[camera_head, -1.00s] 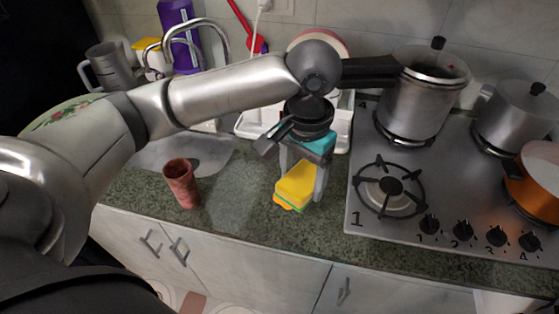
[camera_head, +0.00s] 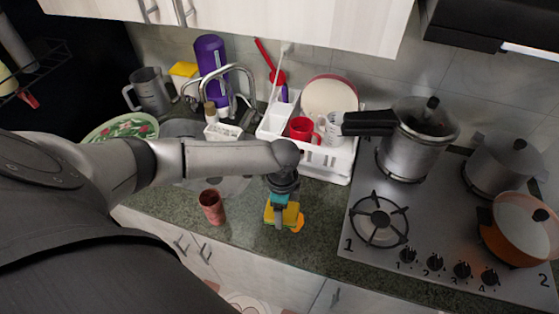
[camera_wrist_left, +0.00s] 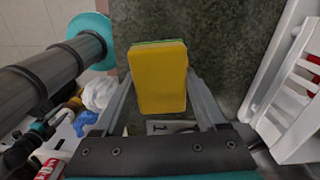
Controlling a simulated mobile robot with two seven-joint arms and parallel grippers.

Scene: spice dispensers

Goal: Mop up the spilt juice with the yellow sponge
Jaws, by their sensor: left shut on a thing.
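The yellow sponge (camera_head: 282,213), with a green layer on one side, is held in my left gripper (camera_head: 281,207) above or on the green stone counter. I cannot tell whether it touches the counter. The left wrist view shows the sponge (camera_wrist_left: 160,75) between the two fingers of the left gripper (camera_wrist_left: 158,92). A small orange patch of spilt juice (camera_head: 299,223) shows at the sponge's right edge; any part beneath the sponge is hidden. My right gripper is not in view.
A reddish-brown cup (camera_head: 211,207) stands left of the sponge. A white dish rack (camera_head: 329,163) with a red mug (camera_head: 302,130) is behind. The stove (camera_head: 372,262) with pots lies to the right. Free counter lies between cup and sponge and right of the sponge.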

